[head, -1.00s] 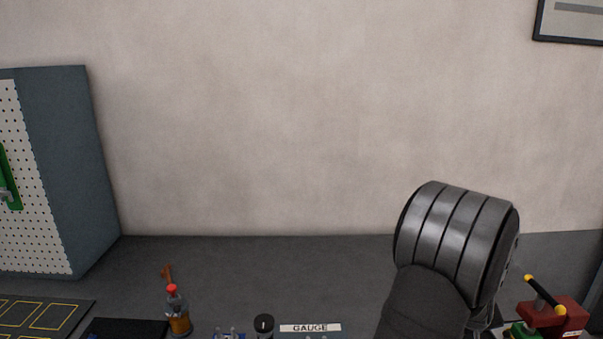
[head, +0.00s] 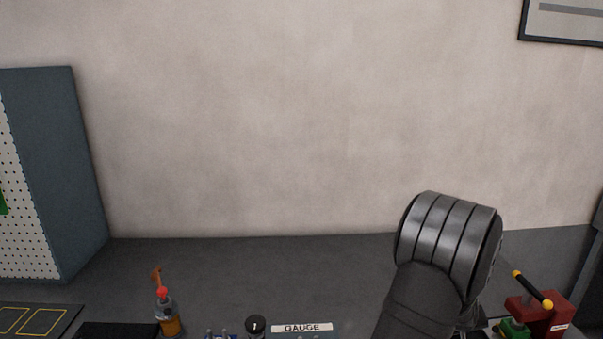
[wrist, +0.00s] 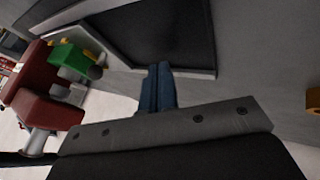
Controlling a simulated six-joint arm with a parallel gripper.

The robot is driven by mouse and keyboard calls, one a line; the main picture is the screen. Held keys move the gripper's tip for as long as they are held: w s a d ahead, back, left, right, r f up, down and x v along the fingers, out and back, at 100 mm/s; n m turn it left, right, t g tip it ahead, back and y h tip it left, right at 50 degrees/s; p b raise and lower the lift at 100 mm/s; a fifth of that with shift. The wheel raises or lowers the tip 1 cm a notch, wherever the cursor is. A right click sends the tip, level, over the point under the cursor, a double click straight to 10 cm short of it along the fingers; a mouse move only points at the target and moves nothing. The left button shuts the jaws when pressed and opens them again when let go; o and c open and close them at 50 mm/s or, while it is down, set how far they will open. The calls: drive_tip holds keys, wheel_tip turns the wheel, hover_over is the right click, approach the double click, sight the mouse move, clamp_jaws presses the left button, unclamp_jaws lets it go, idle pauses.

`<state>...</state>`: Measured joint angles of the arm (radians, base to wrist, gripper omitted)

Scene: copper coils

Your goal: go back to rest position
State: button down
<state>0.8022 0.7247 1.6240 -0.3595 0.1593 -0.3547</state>
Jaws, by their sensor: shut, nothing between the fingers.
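My gripper (wrist: 158,88) shows in the wrist view as two blue fingers side by side, shut with nothing between them. It points toward a dark panel with a pale edge (wrist: 160,35). In the head view my arm rises at the lower right, and the gripper itself is hidden behind or below it. No copper coil can be made out in either view.
A red and green device (head: 538,312) with a yellow-tipped bar stands right of my arm; it also shows at left in the wrist view (wrist: 40,95).

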drive_tip(key=shift+a, duration=1.9)
drive_tip(key=v, duration=0.7)
drive_tip(key=shift+r, duration=0.15)
drive_tip(key=shift+s+a, duration=0.1)
